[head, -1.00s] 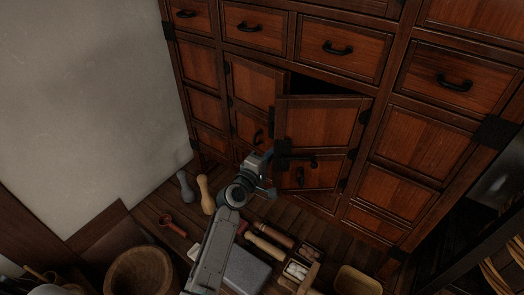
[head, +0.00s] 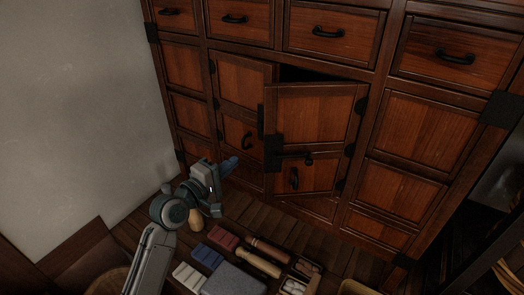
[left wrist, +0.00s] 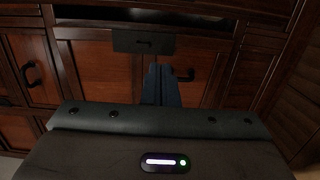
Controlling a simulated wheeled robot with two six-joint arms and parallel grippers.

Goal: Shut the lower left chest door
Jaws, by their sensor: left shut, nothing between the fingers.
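The lower left chest door (head: 240,92) has a black pull and hinges along its left side. It looks close to flush, but its right edge is hidden behind the neighbouring door, so I cannot tell whether it is fully shut. That neighbouring door (head: 312,118), hinged on its right, stands ajar with a dark gap above it and a black latch plate (head: 272,152) at its free edge. My left gripper (head: 230,166) is shut and empty, low in front of the left door. In the left wrist view its fingers (left wrist: 161,84) point at the chest front, below a black plate (left wrist: 143,42).
Red blocks (head: 222,238), blue blocks (head: 206,256), wooden rollers (head: 258,262) and a grey stone slab (head: 232,282) lie on the floor before the chest. A pale wall (head: 70,110) closes off the left side. A dark rack stands at the far right.

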